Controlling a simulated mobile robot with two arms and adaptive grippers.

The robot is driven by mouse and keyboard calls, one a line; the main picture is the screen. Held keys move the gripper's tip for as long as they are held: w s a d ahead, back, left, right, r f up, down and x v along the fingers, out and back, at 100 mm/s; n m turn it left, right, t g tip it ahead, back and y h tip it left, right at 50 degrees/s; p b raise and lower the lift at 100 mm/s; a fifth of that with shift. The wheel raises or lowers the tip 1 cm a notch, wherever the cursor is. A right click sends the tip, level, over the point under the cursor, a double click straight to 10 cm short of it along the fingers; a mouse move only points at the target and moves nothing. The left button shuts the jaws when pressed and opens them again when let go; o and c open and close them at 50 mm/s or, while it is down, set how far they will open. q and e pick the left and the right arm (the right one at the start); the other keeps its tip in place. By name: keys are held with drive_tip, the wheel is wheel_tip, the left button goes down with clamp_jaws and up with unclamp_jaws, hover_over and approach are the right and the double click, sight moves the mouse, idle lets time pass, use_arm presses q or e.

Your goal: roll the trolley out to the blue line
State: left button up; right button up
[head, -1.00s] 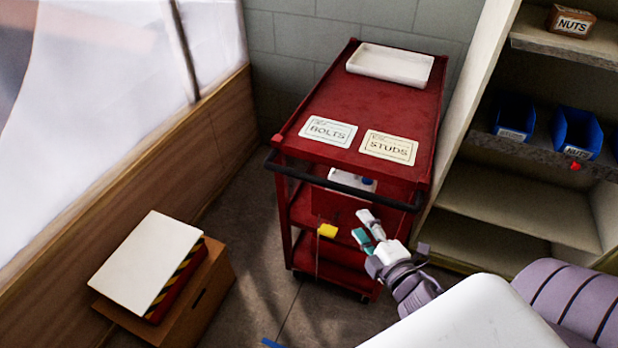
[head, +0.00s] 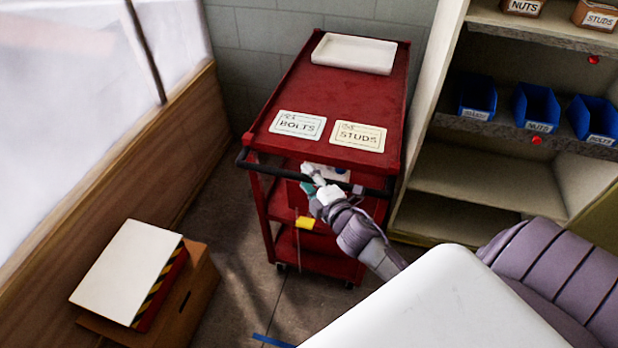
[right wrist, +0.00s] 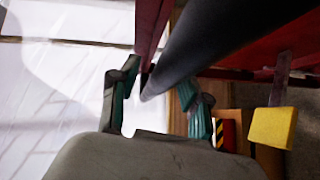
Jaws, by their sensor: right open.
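The red trolley (head: 337,95) stands against the back wall beside the shelving, with its black handle bar (head: 268,168) facing me. My right gripper (head: 316,178) is at the middle of the handle bar. In the right wrist view the open fingers of this gripper (right wrist: 158,97) lie on either side of the bar (right wrist: 205,45); I cannot tell whether they touch it. The blue line (head: 272,341) shows as a short piece on the floor at the bottom edge. My left gripper is not in view.
A white tray (head: 353,53) and BOLTS and STUDS cards lie on the trolley top. A yellow tag (head: 305,222) hangs below the handle. A brown box (head: 200,285) with a white-topped striped block stands at left. Shelving (head: 420,130) closes the right side. Floor between is clear.

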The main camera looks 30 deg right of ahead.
clamp_jaws()
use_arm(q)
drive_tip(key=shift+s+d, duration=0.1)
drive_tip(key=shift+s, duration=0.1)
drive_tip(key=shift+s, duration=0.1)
use_arm(e)
drive_tip(key=shift+w+a, duration=0.1)
drive_tip(key=shift+a, duration=0.05)
